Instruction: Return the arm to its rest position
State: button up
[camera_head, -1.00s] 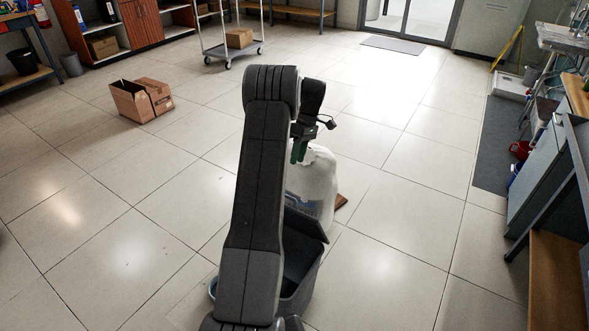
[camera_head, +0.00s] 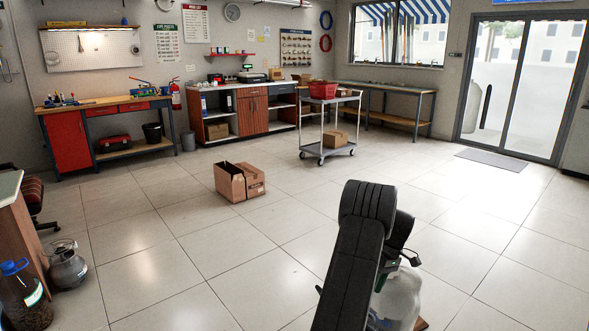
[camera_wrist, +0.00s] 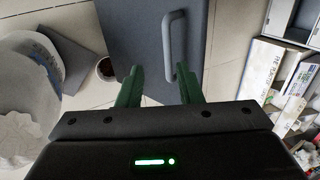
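My arm rises from the bottom of the head view, bent at a dark elbow, with its forearm turned away from the camera. My gripper is mostly hidden behind the arm there. In the wrist view, my gripper (camera_wrist: 160,82) shows two green fingers spread apart, with nothing held between them. Beyond the fingers is a blue-grey panel with a bar handle (camera_wrist: 178,45); I cannot tell whether it is near or far.
A large whitish container (camera_head: 400,297) stands just beyond my arm. It seems to show at the left of the wrist view (camera_wrist: 22,95). An open cardboard box (camera_head: 232,184) lies on the floor. A grey cart (camera_head: 325,148) stands farther back. Much of the tiled floor is clear.

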jog(key=x, duration=0.6)
jog(key=shift+f, duration=0.3)
jog(key=shift+s+a+r, duration=0.1)
jog(key=shift+a, duration=0.05)
